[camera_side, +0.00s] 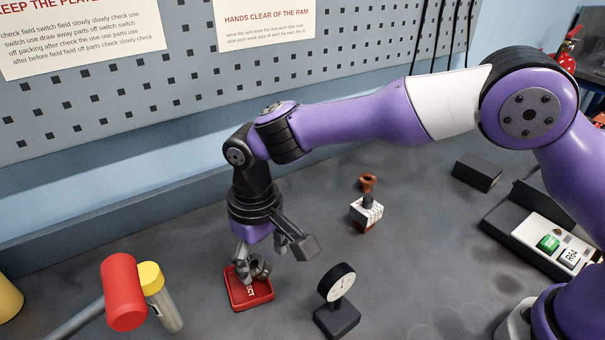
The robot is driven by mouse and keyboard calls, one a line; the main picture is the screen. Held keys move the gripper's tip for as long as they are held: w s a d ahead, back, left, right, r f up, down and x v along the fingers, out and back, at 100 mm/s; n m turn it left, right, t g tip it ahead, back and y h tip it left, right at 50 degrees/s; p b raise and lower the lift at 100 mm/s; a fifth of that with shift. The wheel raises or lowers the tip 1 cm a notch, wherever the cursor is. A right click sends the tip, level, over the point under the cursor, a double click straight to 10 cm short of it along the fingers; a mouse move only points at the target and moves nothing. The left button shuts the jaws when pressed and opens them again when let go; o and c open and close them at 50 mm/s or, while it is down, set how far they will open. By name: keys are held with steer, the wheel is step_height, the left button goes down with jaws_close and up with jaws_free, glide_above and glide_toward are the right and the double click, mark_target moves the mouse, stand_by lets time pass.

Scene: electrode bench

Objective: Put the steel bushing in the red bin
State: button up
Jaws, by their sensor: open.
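The shallow red bin (238,297) lies on the grey bench at lower centre, with white lettering inside. My gripper (272,262) points down over the bin's back edge, its jaws spread apart. A dark grey rounded piece that looks like the steel bushing (262,267) shows beside the left finger, at the back of the bin. The fingers partly hide it, and I cannot tell whether it rests in the bin or touches a finger.
A dial gauge (337,287) stands close right of the bin. A red-headed mallet (124,291) and a yellow-capped cylinder (163,302) are to the left. A white printed block (366,213) and a copper-coloured piece (368,182) stand behind. A button box (553,246) is at right.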

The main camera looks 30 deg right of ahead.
mark_target(263, 258)
step_height(263, 258, up, 12)
steer(key=d+r+t, duration=0.1)
steer(key=d+r, duration=0.4)
steer(key=d, duration=0.2)
steer(key=s+d+f+m+t, duration=0.1)
steer(key=s+d+t, duration=0.1)
steer(key=s+d, duration=0.4)
steer(key=s+d+f+m+t, duration=0.1)
steer(key=s+d+m+t, duration=0.1)
steer(key=s+d, duration=0.5)
steer(key=d, duration=0.5)
steer(key=shift+s+f+t, duration=0.25)
steer(key=shift+t, duration=0.05)
